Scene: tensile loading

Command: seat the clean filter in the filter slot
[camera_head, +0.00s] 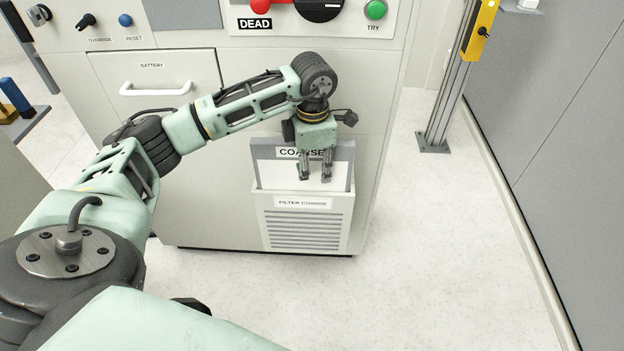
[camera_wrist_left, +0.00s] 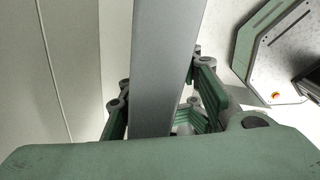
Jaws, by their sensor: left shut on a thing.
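The clean filter (camera_head: 270,172) is a flat panel with a pale face and a COARSE label, partly hidden by my left gripper. It stands upright at the filter slot (camera_head: 303,203), a white front pocket labelled FILTER COARSE with a louvred grille below. The filter's lower part is hidden behind the pocket's front wall; I cannot tell how deep it sits. My left gripper (camera_head: 315,172) points down and is shut on the filter. In the left wrist view the filter (camera_wrist_left: 166,65) is a grey slab running between the fingers (camera_wrist_left: 160,115). My right gripper is not in view.
The machine cabinet carries a battery drawer (camera_head: 165,85) with a white handle, a red button (camera_head: 261,7) and a green button (camera_head: 375,9). A post with a yellow box (camera_head: 480,30) stands at the right near the grey wall. The floor between is clear.

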